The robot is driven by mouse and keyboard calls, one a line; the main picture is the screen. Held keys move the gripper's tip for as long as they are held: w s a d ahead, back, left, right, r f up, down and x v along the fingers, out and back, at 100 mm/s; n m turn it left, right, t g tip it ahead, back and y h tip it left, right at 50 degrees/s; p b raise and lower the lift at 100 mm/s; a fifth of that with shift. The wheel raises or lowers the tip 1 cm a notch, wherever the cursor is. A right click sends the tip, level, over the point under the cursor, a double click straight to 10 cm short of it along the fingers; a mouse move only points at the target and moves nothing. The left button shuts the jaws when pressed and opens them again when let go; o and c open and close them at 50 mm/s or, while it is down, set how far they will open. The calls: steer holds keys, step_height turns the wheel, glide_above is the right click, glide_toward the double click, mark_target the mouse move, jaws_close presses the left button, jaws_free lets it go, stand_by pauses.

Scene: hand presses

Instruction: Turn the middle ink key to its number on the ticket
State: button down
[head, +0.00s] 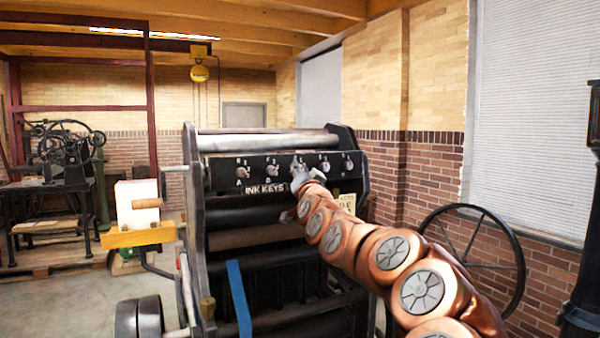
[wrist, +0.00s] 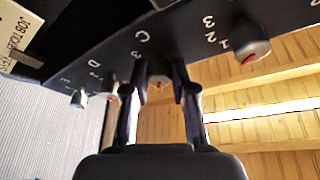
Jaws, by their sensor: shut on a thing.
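The press's black ink-key panel (head: 222,176), lettered "INK KEYS", carries a row of small knobs. My gripper (head: 299,174) is at the middle of this row and covers most of the middle key in the head view. In the wrist view my gripper (wrist: 160,85) has its two dark fingers on either side of the middle key (wrist: 158,94), below the letter C, and is shut on it. The key shows a small red mark; the number it points at cannot be read. The job ticket (wrist: 18,38) is partly in view at the upper left; its key numbers are not legible.
Neighbouring keys stand close on both sides: one (wrist: 250,50) beside numbers, and the D key (wrist: 108,90) with another beyond it. A large spoked wheel (head: 471,262) stands right of my arm.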

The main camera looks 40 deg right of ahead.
steer(key=c, duration=1)
jaws_free()
steer(key=shift+o, duration=0.2)
steer(key=shift+s, duration=0.15)
steer(key=v, duration=1.1)
steer(key=shift+s+a, duration=0.2)
steer(key=shift+s, duration=0.1)
steer(key=shift+f, duration=0.1)
